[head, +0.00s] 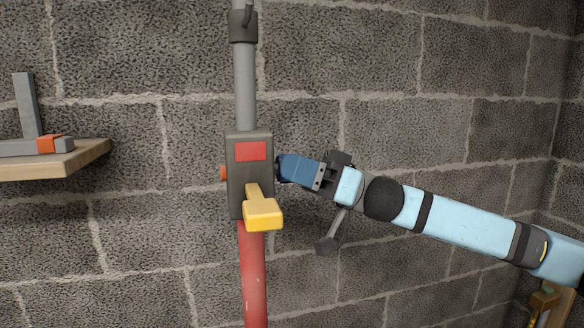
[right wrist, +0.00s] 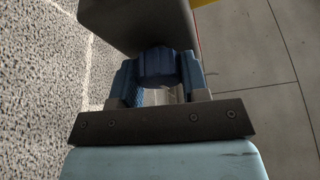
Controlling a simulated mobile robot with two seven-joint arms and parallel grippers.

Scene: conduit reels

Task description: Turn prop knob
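The prop is a red lower tube (head: 253,275) and a grey upper tube (head: 245,95), upright against the wall, with a dark box (head: 237,185) between them. The box has a red panel and a yellow lever (head: 262,213) pointing down. A blue round knob (right wrist: 158,64) stands out from the box side in the right wrist view. My right gripper (head: 284,168) reaches the box's right side from the right. Its blue fingers (right wrist: 160,75) lie on both sides of the knob and appear to touch it. In the head view the fingers hide most of the knob. My left gripper is not in view.
An orange part (head: 223,172) sticks out from the box's left side. A wooden shelf (head: 60,163) at the left holds grey and orange pieces. A grey block wall (head: 400,60) stands close behind. A wooden piece with a yellow item (head: 541,300) shows at the lower right.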

